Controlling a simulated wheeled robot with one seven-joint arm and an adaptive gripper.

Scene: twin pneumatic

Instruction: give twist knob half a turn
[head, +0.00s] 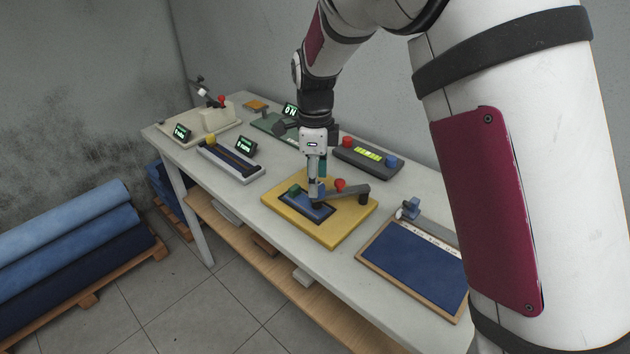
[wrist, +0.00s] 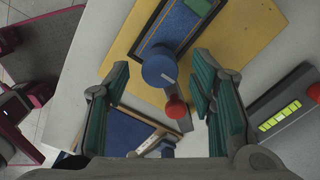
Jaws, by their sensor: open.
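A yellow board (head: 335,235) on the table carries a dark blue panel, a green block (head: 295,190), a dark lever and a red ball knob (head: 340,185). In the wrist view a round blue knob (wrist: 157,68) with a small pale mark on top sits on the yellow board (wrist: 115,45). The red ball (wrist: 177,109) is just below it. I cannot tell for sure that the blue knob is the twist knob. My gripper (wrist: 160,80) is open, pointing down over the board, with its teal-padded fingers apart on either side of the blue knob. In the head view my gripper (head: 317,180) partly hides the knob.
A blue panel in a wooden frame (head: 415,262) lies to the right. A dark box with a green display (head: 368,155) stands behind. A slider panel with a yellow knob (head: 230,160) and a cream lever device (head: 200,125) are to the left. Bare tabletop separates them.

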